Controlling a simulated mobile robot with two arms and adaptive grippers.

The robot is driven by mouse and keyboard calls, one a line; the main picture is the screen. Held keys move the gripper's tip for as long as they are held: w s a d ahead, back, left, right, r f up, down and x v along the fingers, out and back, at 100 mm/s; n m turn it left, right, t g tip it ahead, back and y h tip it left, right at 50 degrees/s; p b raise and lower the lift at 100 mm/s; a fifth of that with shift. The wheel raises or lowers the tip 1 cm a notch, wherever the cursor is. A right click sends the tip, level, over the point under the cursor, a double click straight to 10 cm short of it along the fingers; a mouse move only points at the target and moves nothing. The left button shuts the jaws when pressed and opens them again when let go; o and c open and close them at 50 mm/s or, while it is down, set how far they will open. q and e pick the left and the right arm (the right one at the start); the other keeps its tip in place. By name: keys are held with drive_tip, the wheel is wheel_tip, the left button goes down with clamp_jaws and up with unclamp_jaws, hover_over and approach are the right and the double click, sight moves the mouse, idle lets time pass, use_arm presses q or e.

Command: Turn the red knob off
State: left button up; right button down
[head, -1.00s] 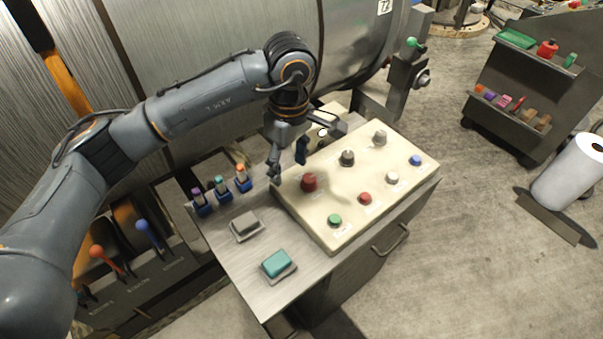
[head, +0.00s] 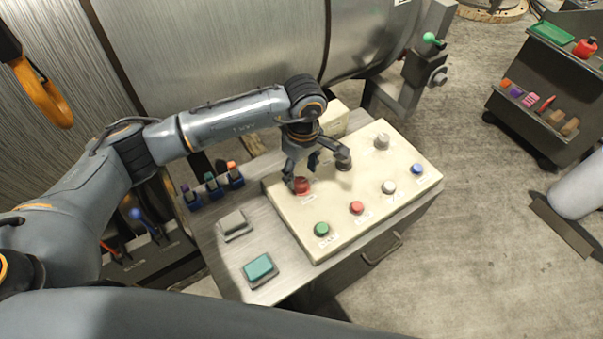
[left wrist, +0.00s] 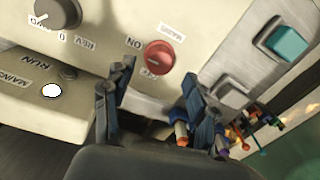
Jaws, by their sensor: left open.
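The red knob (head: 302,186) is on the cream control panel (head: 290,215), at its left rear part. In the left wrist view the red knob (left wrist: 158,56) shows clearly, with ON and OFF printed beside it; I cannot tell surely which mark it points to. My left gripper (head: 317,168) is open and empty, pointing down just over the knob. In the left wrist view its fingers (left wrist: 159,78) are spread, with the knob ahead between the fingertip lines. I cannot tell whether they touch it. My right gripper is not in view.
A dark knob (head: 343,161) and a grey knob (head: 381,141) are to the right on the panel. Green (head: 321,229), red (head: 356,208), white (head: 389,187) and blue (head: 417,169) buttons line its front. Grey (head: 233,222) and teal (head: 258,268) blocks lie left of it.

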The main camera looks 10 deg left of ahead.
sight(303, 181)
use_arm(q)
drive_tip(key=f, duration=0.2)
drive_tip(key=shift+w+a+f, duration=0.1)
drive_tip(key=shift+w+f, duration=0.2)
drive_tip(key=shift+f, duration=0.05)
drive_tip(key=shift+d+f+p, duration=0.35)
drive_tip(key=shift+d+f, duration=0.15)
drive_tip(key=shift+s, duration=0.1)
drive_tip(key=shift+a, duration=0.2)
drive_tip(key=shift+c, duration=1.2)
drive_tip(key=c, duration=0.4)
drive_tip(key=shift+r, duration=0.1)
drive_tip(key=c, duration=0.5)
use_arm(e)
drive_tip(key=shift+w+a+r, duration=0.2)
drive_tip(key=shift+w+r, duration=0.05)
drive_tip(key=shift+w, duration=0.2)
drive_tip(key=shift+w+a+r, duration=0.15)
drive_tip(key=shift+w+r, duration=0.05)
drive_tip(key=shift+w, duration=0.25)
